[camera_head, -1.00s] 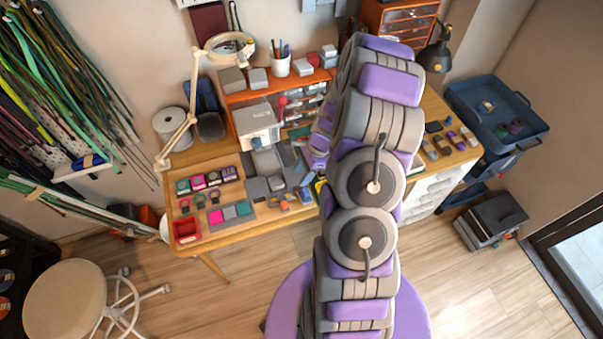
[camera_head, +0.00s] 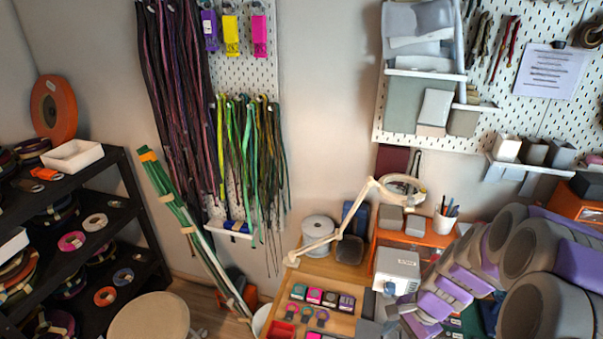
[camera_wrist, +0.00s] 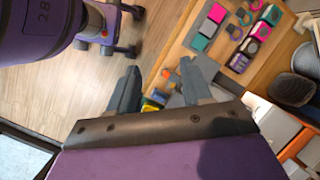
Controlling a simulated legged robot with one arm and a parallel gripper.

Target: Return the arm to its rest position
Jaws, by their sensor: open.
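My grey and purple arm fills the lower right of the head view, reaching over the right side of the wooden workbench (camera_head: 338,268). In the wrist view my gripper (camera_wrist: 158,74) has its two grey fingers apart, with nothing between them. The fingers point toward the bench edge and the wood floor (camera_wrist: 92,112). The workbench (camera_wrist: 168,42) also shows in the wrist view, beyond and to the right of the fingers. In the head view the gripper cannot be made out clearly.
A desk lamp (camera_head: 345,222), a grey machine (camera_head: 397,268) and a pen cup (camera_head: 444,222) stand on or above the bench. A black shelf of spools (camera_head: 95,215) is at left, with a stool (camera_head: 150,318) in front. Cords (camera_head: 180,100) hang on the wall.

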